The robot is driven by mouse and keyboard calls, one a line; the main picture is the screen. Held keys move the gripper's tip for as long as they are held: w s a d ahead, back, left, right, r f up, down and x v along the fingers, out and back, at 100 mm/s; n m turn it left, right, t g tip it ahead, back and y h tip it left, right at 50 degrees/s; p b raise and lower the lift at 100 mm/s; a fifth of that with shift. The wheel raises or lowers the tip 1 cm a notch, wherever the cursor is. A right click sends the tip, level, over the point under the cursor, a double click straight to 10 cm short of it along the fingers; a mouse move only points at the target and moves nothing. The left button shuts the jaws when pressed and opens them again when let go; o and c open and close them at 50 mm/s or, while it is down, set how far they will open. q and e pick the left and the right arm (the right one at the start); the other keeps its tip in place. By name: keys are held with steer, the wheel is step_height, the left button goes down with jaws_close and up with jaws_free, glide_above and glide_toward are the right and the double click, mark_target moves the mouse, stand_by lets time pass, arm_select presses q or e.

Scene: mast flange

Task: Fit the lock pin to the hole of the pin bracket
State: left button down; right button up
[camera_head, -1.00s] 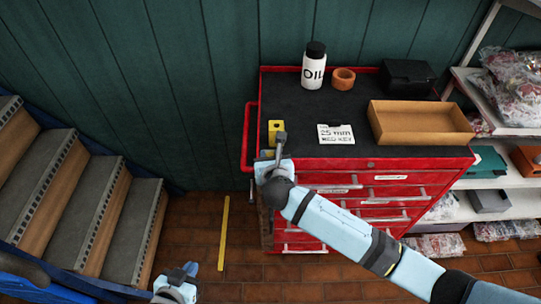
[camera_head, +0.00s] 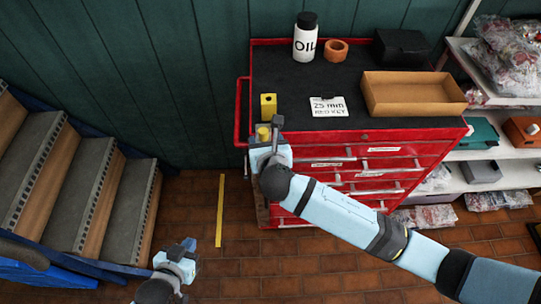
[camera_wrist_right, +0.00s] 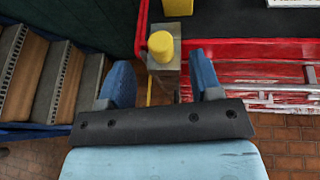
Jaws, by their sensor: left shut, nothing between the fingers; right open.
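A yellow round-topped cylinder (camera_wrist_right: 160,46), which looks like the lock pin, stands on a grey metal piece (camera_wrist_right: 165,78) at the cabinet's left front edge; it shows partly in the head view (camera_head: 263,133). Whether it sits in a hole is hidden. A yellow block (camera_head: 268,106) with a dark hole lies just behind it on the cabinet top; I cannot tell which part is the pin bracket. My right gripper (camera_wrist_right: 163,85) is open and empty, its blue fingers apart, with the cylinder ahead between their lines. My left gripper (camera_head: 187,250) is shut and empty, low over the floor.
The red cabinet (camera_head: 350,137) carries an oil bottle (camera_head: 305,38), an orange ring (camera_head: 336,50), a tan tray (camera_head: 413,95), a black box (camera_head: 403,46) and a white label card (camera_head: 328,107). Stairs (camera_head: 85,195) stand at left. Shelves (camera_head: 510,155) stand at right.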

steer(key=v, duration=0.8)
steer(key=shift+s+b, duration=0.25)
steer(key=shift+b, duration=0.05)
steer(key=shift+r, duration=0.1)
steer(key=s+d+f+m+g+h, duration=0.1)
steer(key=s+d+m+g, duration=0.2)
steer(key=s+d+m, duration=0.7)
steer(key=s+d+f+m+g, duration=0.2)
steer(key=s+d+m+g, duration=0.3)
steer(key=m, duration=0.9)
steer(key=s+d+f+m+g+h, duration=0.15)
steer(key=s+d+m, duration=0.35)
steer(key=d+m, duration=0.55)
steer(key=w+a+f+t+y, duration=0.2)
steer(key=w+a+f+t, duration=0.1)
steer(key=f, duration=0.3)
steer(key=w+a+f+t+y, duration=0.1)
steer(key=w+a+f+t, duration=0.2)
steer(key=f, duration=0.4)
steer(key=shift+a+f+t+y, duration=0.35)
steer(key=shift+a+t, duration=0.1)
steer(key=shift+a, duration=0.2)
